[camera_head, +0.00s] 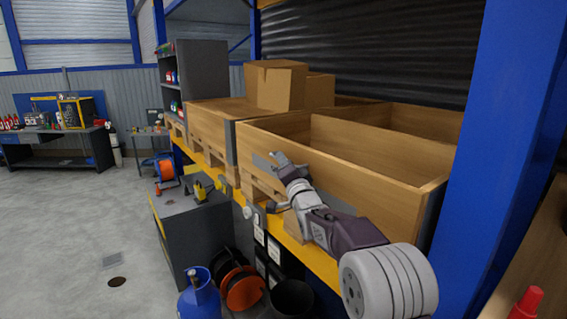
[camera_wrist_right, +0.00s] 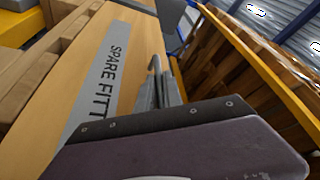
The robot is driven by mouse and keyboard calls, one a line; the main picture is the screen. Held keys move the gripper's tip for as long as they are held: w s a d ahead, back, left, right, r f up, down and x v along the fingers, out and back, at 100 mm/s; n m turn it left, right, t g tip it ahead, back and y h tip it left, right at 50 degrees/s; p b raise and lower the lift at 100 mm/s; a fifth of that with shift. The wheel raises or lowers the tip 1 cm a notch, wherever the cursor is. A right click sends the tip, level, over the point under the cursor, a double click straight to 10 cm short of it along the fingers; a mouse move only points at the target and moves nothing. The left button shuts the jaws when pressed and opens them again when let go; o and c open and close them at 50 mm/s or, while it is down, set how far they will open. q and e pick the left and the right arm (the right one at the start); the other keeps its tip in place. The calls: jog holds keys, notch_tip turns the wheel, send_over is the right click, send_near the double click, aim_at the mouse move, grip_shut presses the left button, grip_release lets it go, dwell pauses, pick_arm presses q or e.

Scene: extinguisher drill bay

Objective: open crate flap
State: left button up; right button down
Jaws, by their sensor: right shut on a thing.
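A long wooden crate (camera_head: 350,186) stands on the yellow-edged rack, its top open. Its front board, the crate flap (camera_head: 373,200), looks upright in the head view. In the right wrist view the flap (camera_wrist_right: 62,120) carries a grey label (camera_wrist_right: 110,78) reading "SPARE FITT", partly cut off. My left gripper is in neither view.
Another wooden crate (camera_head: 212,126) stands to the left, with cardboard boxes (camera_head: 273,88) above it. A blue post (camera_head: 505,130) is close on the right. Below are a grey cabinet (camera_head: 195,240), cable reels (camera_head: 242,290) and a blue gas bottle (camera_head: 199,300).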

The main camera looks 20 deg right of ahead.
dwell(0.7)
jog(key=shift+a+f+b, duration=0.1)
jog(key=shift+f+b, duration=0.2)
jog(key=shift+b, duration=0.2)
jog(key=s+a+f+n+y+b, duration=0.2)
jog(key=a+f+n+b, duration=0.3)
jog(key=b, duration=0.7)
jog(key=s+a+f+n+t+y+b, duration=0.1)
jog(key=a+f+n+y+b, duration=0.3)
jog(key=f+n+b, duration=0.4)
jog(key=shift+s+a+f+n+y+b, duration=0.3)
jog(key=shift+s+a+n+b, duration=0.4)
jog(key=shift+b, duration=1.5)
jog(key=shift+w, duration=0.15)
jog(key=shift+r, duration=0.1)
